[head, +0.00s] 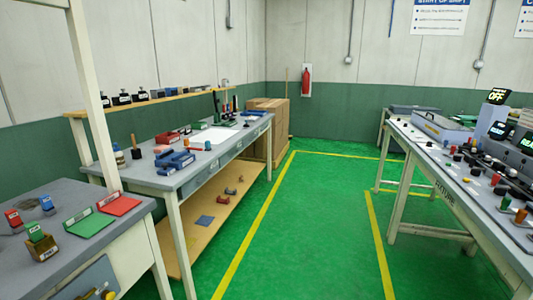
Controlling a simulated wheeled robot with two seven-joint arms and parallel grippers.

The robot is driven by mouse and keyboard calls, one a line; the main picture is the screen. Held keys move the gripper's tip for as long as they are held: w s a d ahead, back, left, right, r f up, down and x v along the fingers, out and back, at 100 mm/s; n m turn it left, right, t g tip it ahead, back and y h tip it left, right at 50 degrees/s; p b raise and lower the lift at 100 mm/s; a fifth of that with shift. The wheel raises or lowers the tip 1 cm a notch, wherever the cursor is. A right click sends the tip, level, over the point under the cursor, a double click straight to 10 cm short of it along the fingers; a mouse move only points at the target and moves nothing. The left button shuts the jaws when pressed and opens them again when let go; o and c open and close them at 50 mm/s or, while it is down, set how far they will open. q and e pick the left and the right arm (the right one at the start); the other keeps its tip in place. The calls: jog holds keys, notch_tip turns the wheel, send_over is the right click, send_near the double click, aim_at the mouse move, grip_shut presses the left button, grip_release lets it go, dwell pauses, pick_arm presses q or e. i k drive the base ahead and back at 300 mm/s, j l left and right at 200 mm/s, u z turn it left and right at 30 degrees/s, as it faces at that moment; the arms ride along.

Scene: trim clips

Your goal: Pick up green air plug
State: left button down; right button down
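No gripper of mine is in view. Green candidates are small, and I cannot tell which is the green air plug. A small green cylinder (505,202) stands on the right bench (436,152), near an orange cylinder (520,216). On the near left table (100,245), a green labelled piece (36,231) sits on a brass-coloured block (42,248). A flat green labelled tray (89,223) lies beside a red one (120,204).
Blue and red labelled pieces stand on the near left table. A long workbench (205,150) with a wooden lower shelf (215,205) stands behind it. Cardboard boxes (270,128) stand at the back. The green floor (320,220) between the benches is clear.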

aim_at(32, 229)
jog(key=u, duration=1.85)
